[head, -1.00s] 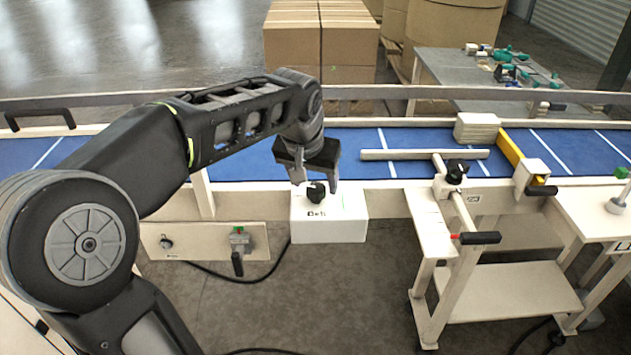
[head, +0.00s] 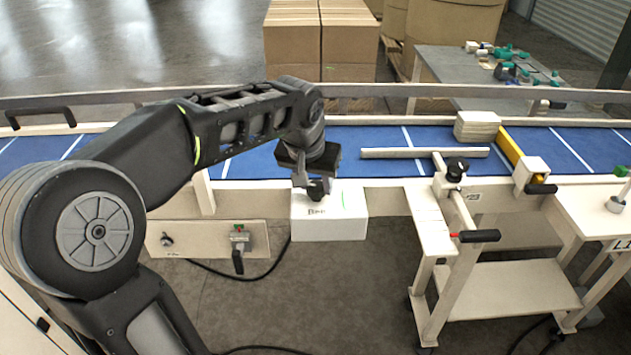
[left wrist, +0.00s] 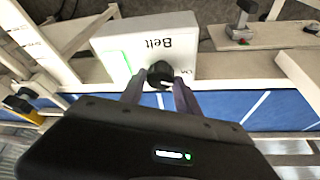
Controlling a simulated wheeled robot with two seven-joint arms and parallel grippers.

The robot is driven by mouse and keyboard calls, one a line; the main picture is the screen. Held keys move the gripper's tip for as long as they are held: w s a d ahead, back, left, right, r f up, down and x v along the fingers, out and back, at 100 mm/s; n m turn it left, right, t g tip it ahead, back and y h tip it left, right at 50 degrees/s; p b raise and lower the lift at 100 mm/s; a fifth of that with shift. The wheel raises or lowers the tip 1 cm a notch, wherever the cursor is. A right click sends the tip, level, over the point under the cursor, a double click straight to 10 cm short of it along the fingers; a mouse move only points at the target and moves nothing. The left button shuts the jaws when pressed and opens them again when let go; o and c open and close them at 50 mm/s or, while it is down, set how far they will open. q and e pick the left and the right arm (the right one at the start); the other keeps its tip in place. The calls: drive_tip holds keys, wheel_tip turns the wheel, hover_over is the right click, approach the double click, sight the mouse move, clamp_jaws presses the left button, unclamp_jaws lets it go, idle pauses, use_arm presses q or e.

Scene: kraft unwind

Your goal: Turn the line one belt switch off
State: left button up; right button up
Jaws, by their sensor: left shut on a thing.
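The belt switch is a black knob (left wrist: 160,74) on a white box (head: 341,221) mounted at the near side of the blue belt (head: 240,163). In the left wrist view the box reads "Belt", upside down, and has a green light strip (left wrist: 127,61). My left gripper (head: 315,190) reaches down over the box from above. In the left wrist view its fingers (left wrist: 160,88) are on both sides of the knob, shut on it. In the head view the fingers partly hide the knob. My right gripper is in neither view.
A panel with a lever (head: 238,258) hangs left of the box. To the right is a white cart (head: 510,295) with a black-handled clamp (head: 480,237). A grey bar (head: 425,153) and stacked blocks (head: 477,126) are over the belt. Cartons (head: 320,40) stand behind.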

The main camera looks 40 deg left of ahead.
use_arm(q)
clamp_jaws()
drive_tip(key=shift+m, duration=0.4)
drive_tip(key=shift+a+m+h, duration=0.1)
drive_tip(key=shift+m+h, duration=0.4)
drive_tip(key=shift+m, duration=0.4)
drive_tip(key=m+h, duration=0.1)
drive_tip(key=m, duration=0.1)
drive_tip(key=shift+m, duration=0.3)
drive_tip(key=m+h, duration=0.1)
drive_tip(key=m, duration=0.3)
drive_tip(key=shift+w+a+m+h, duration=0.1)
drive_tip(key=shift+a+m+h, duration=0.05)
drive_tip(key=shift+m+h, duration=0.2)
drive_tip(key=m+g+h, duration=0.1)
drive_tip(key=m, duration=0.3)
drive_tip(key=shift+a+g+b, duration=0.1)
drive_tip(key=shift+g+b, duration=0.2)
drive_tip(key=shift+b, duration=0.05)
